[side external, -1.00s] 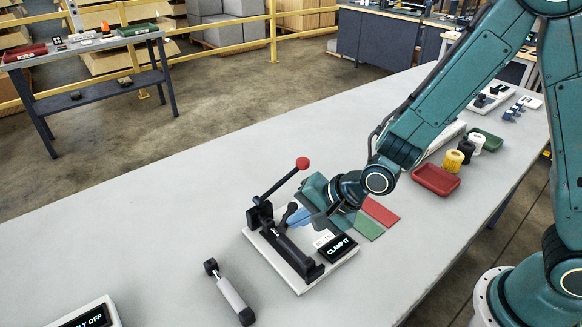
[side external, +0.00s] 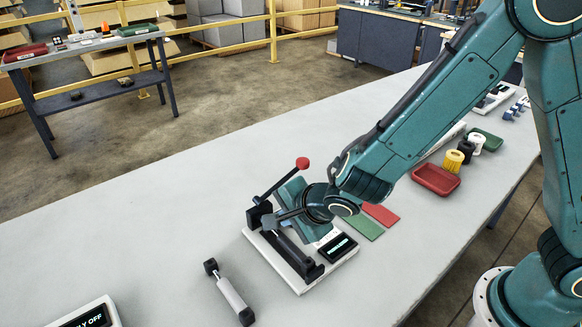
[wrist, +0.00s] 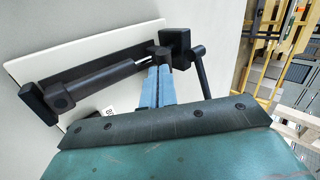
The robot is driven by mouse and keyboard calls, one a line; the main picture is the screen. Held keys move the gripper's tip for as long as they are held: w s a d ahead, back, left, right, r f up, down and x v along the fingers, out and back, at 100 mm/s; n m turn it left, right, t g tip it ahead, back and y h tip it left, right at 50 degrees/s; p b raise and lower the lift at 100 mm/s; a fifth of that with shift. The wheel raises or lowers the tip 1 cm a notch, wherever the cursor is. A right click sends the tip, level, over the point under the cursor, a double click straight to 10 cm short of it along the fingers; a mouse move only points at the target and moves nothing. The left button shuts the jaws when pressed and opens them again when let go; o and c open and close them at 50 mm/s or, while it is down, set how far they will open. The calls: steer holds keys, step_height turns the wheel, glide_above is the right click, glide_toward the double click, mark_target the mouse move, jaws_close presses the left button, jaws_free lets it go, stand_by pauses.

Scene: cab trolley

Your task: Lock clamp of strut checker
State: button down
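The strut checker has a pale base plate (side external: 297,283), a black clamp block (side external: 259,214) and a lever with a red knob (side external: 302,163). The lever slants up to the right. A dark strut (side external: 294,250) lies along the base; its body (wrist: 100,86) also shows in the wrist view. The display (side external: 338,248) is lit, its text too small to read. My gripper (side external: 275,219) is low over the checker, beside the clamp block. In the wrist view its blue-grey fingers (wrist: 160,68) look closed together, tips near the strut's end. The lever's rod (wrist: 202,74) stands to their right; its knob is hidden.
A loose strut (side external: 230,294) lies left of the checker. Green (side external: 363,227) and red (side external: 381,214) mats lie to its right, then a red tray (side external: 436,180). Another display box (side external: 88,315) is at the lower left. The table's middle left is clear.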

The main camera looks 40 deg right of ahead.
steer(key=shift+w+a, duration=0.1)
steer(key=shift+a, duration=0.05)
stand_by(0.4)
steer(key=shift+s+r, duration=0.15)
steer(key=shift+s, duration=0.6)
steer(key=s, duration=0.1)
steer(key=s+r, duration=0.1)
steer(key=shift+s, duration=0.4)
steer(key=v, duration=0.6)
steer(key=shift+s+r, duration=0.15)
steer(key=shift+v, duration=1.45)
